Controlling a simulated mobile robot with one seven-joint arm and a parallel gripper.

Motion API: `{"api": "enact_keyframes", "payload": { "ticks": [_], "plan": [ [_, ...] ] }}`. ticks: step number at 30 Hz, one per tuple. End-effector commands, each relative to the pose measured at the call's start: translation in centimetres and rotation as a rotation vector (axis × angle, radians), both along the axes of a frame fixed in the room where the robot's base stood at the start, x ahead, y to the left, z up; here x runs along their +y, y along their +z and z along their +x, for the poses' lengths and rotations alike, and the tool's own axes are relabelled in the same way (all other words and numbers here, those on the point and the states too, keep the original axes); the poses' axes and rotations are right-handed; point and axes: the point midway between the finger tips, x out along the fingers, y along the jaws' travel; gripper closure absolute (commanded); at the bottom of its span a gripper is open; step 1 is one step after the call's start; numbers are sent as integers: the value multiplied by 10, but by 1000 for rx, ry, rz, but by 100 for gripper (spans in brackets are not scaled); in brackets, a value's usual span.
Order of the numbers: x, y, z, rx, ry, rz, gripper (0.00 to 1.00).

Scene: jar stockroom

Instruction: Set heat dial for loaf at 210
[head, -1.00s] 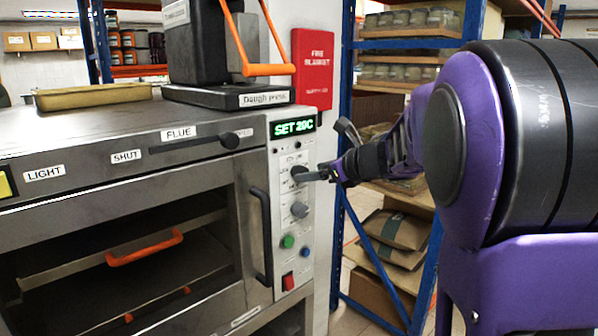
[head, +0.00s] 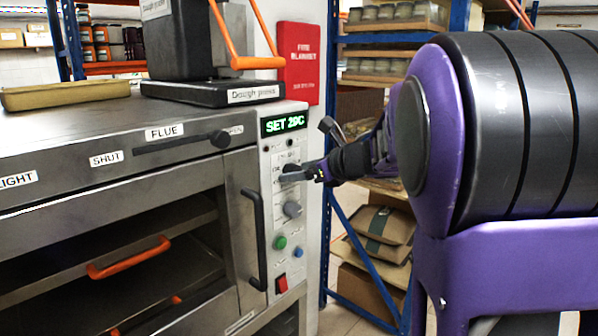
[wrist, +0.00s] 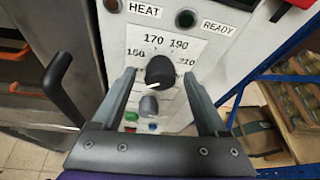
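The heat dial is a round black knob (wrist: 160,70) on the oven's white panel, below a HEAT label (wrist: 145,9). Marks 150, 170, 190 and 210 (wrist: 186,60) arc around it. Its white pointer line points to the lower left, below 150 and away from 210. My gripper (wrist: 158,75) is open, one finger on each side of the knob; I cannot tell whether either touches it. In the head view my gripper (head: 310,174) is at the panel, partly covering the dial. The green display (head: 283,123) reads SET 20C.
A grey knob (head: 292,209), a green button (head: 280,242) and a red switch (head: 281,284) sit below the dial. The oven door's dark upright handle (head: 256,235) stands out left of the panel. Blue-framed shelving (head: 330,230) stands at the right.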

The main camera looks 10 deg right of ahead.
Motion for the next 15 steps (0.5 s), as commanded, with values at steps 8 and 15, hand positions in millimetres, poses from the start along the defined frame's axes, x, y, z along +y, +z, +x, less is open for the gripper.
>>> {"api": "enact_keyframes", "payload": {
  "ticks": [8,15],
  "plan": [
    [0,0,0,0,0,0,72],
    [0,0,0,0,0,0,100]
  ]
}}
